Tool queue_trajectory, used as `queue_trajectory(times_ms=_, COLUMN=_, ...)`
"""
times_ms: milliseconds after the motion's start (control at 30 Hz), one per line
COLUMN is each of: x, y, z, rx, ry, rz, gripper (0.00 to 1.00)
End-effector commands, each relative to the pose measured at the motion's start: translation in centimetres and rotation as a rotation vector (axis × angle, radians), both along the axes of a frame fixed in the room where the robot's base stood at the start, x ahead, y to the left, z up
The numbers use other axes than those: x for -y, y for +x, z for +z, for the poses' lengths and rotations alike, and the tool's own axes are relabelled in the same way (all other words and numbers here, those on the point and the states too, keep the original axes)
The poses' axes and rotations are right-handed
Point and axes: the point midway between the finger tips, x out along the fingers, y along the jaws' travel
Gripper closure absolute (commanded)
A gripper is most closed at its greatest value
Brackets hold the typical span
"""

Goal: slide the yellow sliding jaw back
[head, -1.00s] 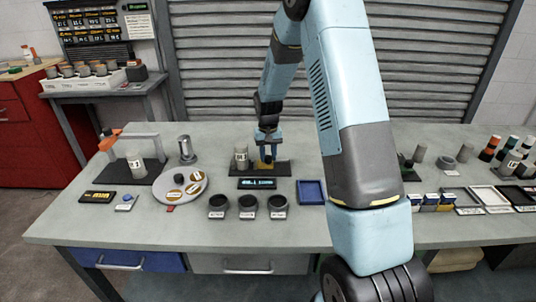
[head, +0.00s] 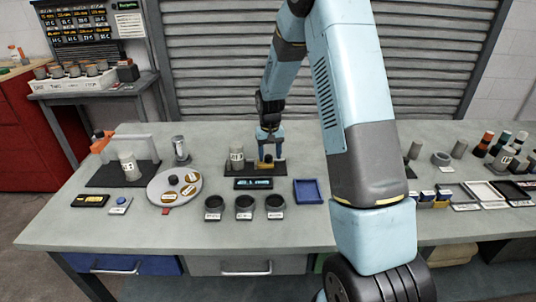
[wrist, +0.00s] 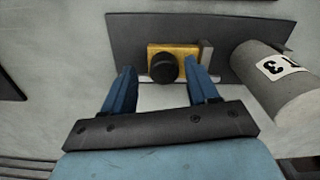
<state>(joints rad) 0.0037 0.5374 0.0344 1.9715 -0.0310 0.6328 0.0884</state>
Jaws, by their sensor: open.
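The yellow sliding jaw (wrist: 186,50) is a small block with a round black knob (wrist: 164,68) on it. It sits on a dark base plate (wrist: 135,32), close to a thin grey upright piece (wrist: 206,54) on its right in the wrist view. My gripper (wrist: 158,80) is open, with its blue fingers on either side of the knob. I cannot tell whether either finger touches the jaw. In the head view the yellow jaw (head: 265,165) is small, below my gripper (head: 270,158).
A small display (head: 253,184) and several dark cups (head: 245,204) stand in front of the base. A blue tray (head: 308,191) is to the right, and a round turntable (head: 158,190) to the left.

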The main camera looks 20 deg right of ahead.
Motion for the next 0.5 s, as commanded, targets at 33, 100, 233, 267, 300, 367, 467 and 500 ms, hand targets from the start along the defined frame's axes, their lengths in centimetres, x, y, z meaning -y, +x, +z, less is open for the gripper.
queue_trajectory(times_ms=33, x=0.0, y=0.0, z=0.1, rx=0.0, ry=0.0, rz=0.0, gripper=0.41)
queue_trajectory(times_ms=100, x=0.0, y=0.0, z=0.4, rx=0.001, ry=0.0, rz=0.0, gripper=0.41)
queue_trajectory(times_ms=233, x=0.0, y=0.1, z=2.0, rx=0.004, ry=0.001, rz=0.0, gripper=0.41)
queue_trajectory(times_ms=267, x=0.0, y=0.1, z=2.5, rx=0.003, ry=0.001, rz=0.0, gripper=0.41)
queue_trajectory(times_ms=300, x=0.0, y=0.1, z=3.2, rx=0.005, ry=0.001, rz=0.0, gripper=0.41)
queue_trajectory(times_ms=367, x=0.0, y=0.2, z=4.4, rx=0.005, ry=0.001, rz=0.0, gripper=0.41)
queue_trajectory(times_ms=467, x=0.0, y=0.2, z=6.4, rx=0.005, ry=0.001, rz=0.0, gripper=0.41)
queue_trajectory(times_ms=500, x=0.0, y=0.2, z=7.2, rx=0.003, ry=0.001, rz=0.0, gripper=0.41)
